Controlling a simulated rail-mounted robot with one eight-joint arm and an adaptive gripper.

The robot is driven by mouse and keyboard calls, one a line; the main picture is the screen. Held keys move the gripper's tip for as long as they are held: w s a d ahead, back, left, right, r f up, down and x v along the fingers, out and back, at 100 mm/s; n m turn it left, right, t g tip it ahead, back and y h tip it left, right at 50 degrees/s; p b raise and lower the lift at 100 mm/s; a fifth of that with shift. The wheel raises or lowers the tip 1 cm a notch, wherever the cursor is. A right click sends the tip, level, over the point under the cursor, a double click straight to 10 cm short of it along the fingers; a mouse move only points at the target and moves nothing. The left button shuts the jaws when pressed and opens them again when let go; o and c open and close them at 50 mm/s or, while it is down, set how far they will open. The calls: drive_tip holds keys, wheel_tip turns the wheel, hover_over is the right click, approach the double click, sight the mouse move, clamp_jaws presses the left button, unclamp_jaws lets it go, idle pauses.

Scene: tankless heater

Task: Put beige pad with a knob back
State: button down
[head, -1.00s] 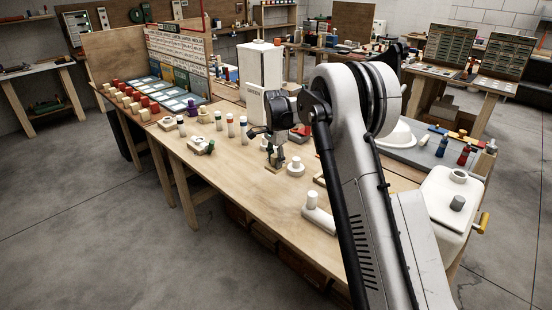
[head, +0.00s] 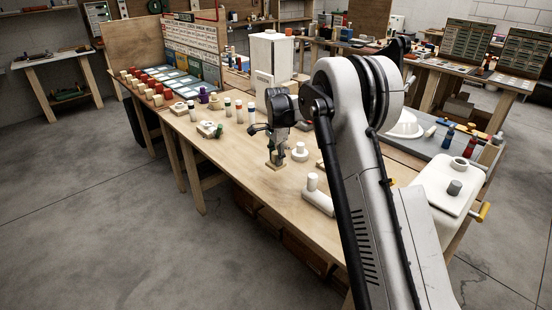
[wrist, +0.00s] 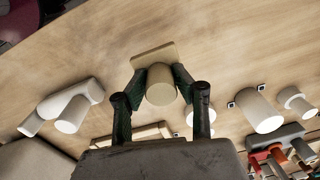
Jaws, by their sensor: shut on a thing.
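The beige pad with a knob shows in the wrist view: its round beige knob (wrist: 160,86) points toward the camera, and its flat pad (wrist: 153,55) lies beyond it. My gripper (wrist: 160,92) is shut on the knob, with a dark finger on each side. In the head view my gripper (head: 277,153) is over the wooden workbench (head: 240,160), with a small part of the pad (head: 274,166) showing below it. I cannot tell whether the pad touches the bench.
A white round piece with a knob (head: 300,152) stands close to the right of my gripper. A white piece with an upright cylinder (head: 318,196) lies nearer the front. A white box (head: 272,58) stands behind. Bare bench lies left and front of my gripper.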

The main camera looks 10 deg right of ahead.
drive_tip(key=shift+f+b, duration=1.85)
drive_tip(key=shift+f, duration=1)
drive_tip(key=shift+f+b, duration=0.3)
drive_tip(key=shift+f, duration=0.15)
drive_tip(key=c, duration=1.3)
unclamp_jaws()
drive_tip(key=r, duration=1.2)
drive_tip(key=shift+s, duration=0.25)
